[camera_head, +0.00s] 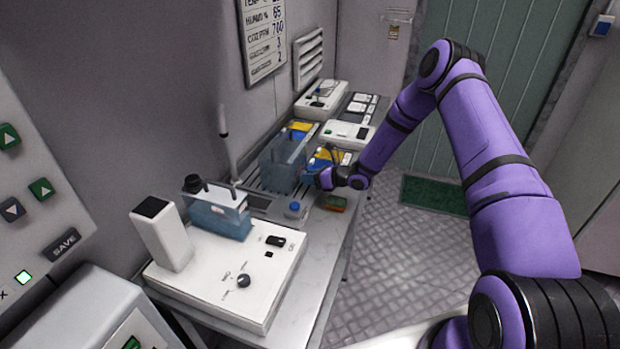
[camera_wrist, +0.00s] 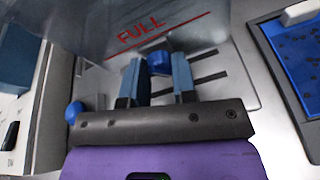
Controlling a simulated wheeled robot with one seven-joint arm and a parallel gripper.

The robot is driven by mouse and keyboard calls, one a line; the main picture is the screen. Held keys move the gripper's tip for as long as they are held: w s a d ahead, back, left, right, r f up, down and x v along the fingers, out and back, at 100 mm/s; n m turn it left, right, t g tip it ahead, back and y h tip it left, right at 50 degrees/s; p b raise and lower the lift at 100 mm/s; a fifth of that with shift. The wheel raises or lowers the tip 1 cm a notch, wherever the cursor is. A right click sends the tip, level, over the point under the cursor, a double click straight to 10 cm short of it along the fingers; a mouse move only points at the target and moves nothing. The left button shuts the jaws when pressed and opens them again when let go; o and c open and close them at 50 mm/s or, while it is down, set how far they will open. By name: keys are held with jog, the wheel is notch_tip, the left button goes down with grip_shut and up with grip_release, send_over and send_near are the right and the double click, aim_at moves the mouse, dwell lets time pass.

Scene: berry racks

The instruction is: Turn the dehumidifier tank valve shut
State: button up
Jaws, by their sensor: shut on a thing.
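The dehumidifier tank (camera_head: 281,174) is a translucent blue-grey box standing on a slotted grate on the bench. In the wrist view its clear wall (camera_wrist: 90,25) carries a red line and the word FULL. A blue valve knob (camera_wrist: 158,63) sits low on the tank's near side. My gripper (camera_wrist: 157,80) has its two blue-grey fingers on either side of the knob and is shut on it. In the head view my gripper (camera_head: 314,179) is at the tank's right side, and the knob cannot be made out there. The valve's turn position is unclear.
A white unit (camera_head: 230,272) with a black dial and a smaller blue tank (camera_head: 217,215) stands nearer on the bench. White devices (camera_head: 320,97) line the far bench. Floor to the right is clear.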

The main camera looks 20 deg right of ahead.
dwell(0.3)
jog(key=o, duration=0.7)
jog(key=shift+c, duration=0.2)
jog(key=v, duration=1)
jog(key=shift+s+d+r, duration=0.1)
jog(key=shift+s+d, duration=0.15)
jog(key=shift+d, duration=0.05)
